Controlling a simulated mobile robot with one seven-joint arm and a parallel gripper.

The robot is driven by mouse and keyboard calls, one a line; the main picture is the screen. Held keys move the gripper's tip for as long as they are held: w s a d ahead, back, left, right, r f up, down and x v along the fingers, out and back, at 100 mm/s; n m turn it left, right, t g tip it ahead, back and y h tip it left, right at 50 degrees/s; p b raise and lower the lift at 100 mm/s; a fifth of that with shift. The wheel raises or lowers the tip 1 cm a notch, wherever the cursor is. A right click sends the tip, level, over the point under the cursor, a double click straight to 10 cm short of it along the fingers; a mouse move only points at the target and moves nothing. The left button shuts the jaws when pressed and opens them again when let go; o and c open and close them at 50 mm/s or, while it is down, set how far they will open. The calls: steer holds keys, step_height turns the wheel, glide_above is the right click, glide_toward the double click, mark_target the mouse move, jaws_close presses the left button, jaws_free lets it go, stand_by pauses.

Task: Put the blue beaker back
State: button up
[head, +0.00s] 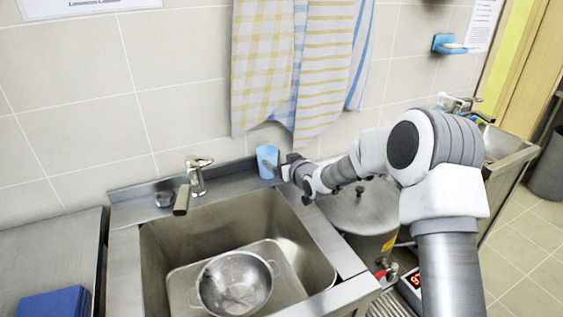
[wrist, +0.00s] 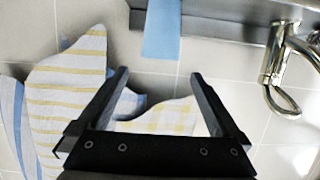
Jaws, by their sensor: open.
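The blue beaker (head: 266,163) stands upright on the metal ledge behind the sink, against the tiled wall, in the head view. My gripper (head: 276,168) is right beside it at its right, with the dark fingers partly overlapping it in the picture. In the wrist view, which is upside down, the beaker (wrist: 161,32) is at the top centre, cut off by the picture edge. My open gripper (wrist: 158,73) shows below it, empty, with the beaker lined up beyond the gap between the fingertips. I cannot tell whether a finger touches it.
A tap (head: 196,178) stands left of the beaker. The sink (head: 160,245) holds a tray with a metal colander (head: 236,283). A lidded stockpot (head: 362,208) is under my arm. Towels (head: 263,75) hang above the beaker. A blue block (head: 54,303) lies at the left.

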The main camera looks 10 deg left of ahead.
steer(key=shift+s+d, duration=0.15)
steer(key=shift+s, duration=0.05)
steer(key=s+d+r+m+g+h, duration=0.15)
steer(key=s+d+r+h, duration=0.25)
steer(key=s+d+r, duration=0.55)
steer(key=s+d+r+m+g+h, duration=0.1)
steer(key=s+d+r+m+h, duration=0.15)
steer(key=s+d+r, duration=0.7)
steer(key=s+d+f+m+g+h, duration=0.1)
steer(key=s+d, duration=0.4)
steer(key=s, duration=0.7)
steer(key=s+d+f+m+g+h, duration=0.1)
steer(key=s+d+f, duration=0.3)
steer(key=s, duration=0.8)
steer(key=shift+s+d+m+g, duration=0.3)
steer(key=shift+d+m+g, duration=0.45)
steer(key=shift+d, duration=0.5)
steer(key=shift+r, duration=0.15)
